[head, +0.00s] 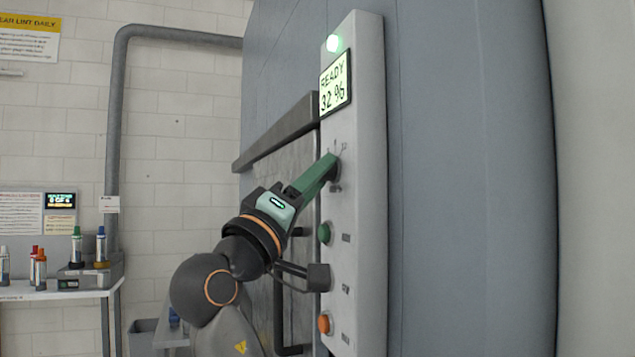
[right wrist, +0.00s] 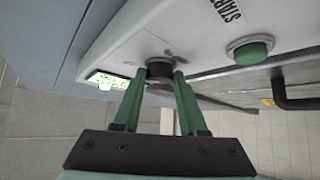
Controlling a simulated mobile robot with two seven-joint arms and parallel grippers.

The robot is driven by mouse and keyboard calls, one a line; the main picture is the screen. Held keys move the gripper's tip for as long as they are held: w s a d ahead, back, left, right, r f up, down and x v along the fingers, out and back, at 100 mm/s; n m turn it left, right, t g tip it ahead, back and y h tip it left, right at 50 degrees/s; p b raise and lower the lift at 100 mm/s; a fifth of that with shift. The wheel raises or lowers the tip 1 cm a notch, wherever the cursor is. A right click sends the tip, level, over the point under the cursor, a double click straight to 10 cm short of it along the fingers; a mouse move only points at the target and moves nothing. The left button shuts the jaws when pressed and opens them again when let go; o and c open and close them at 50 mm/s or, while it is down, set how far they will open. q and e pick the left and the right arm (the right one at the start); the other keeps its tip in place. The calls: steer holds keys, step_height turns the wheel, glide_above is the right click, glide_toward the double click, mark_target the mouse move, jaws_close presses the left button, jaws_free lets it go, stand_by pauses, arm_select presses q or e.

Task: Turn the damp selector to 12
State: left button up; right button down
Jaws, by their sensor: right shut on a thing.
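The damp selector is a dark round knob (head: 335,168) on the light grey control panel (head: 366,200), below the display. It also shows in the right wrist view (right wrist: 159,68). My right gripper (head: 330,165) reaches it from the left, with its green fingers on either side of the knob and shut on it. The fingers also show in the right wrist view (right wrist: 160,85). Small marks surround the knob, but the number it points to is too small and partly hidden to tell. The display (head: 335,84) reads READY 32 %. My left gripper is not in view.
Below the knob are a green button (head: 324,233), a dark lever or switch (head: 318,278) and an orange button (head: 324,323). A shelf (head: 55,291) with several small bottles stands far left.

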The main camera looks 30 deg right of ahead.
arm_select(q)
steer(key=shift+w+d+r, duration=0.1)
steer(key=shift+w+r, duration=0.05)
arm_select(e)
steer(key=shift+c, duration=2.2)
jaws_free()
arm_select(q)
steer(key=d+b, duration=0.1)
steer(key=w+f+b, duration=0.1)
steer(key=b, duration=0.1)
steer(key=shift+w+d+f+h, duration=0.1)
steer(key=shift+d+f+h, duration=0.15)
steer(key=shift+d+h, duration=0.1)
arm_select(e)
steer(key=v, duration=1.2)
steer(key=shift+a+f, duration=0.2)
steer(key=shift+a, duration=0.05)
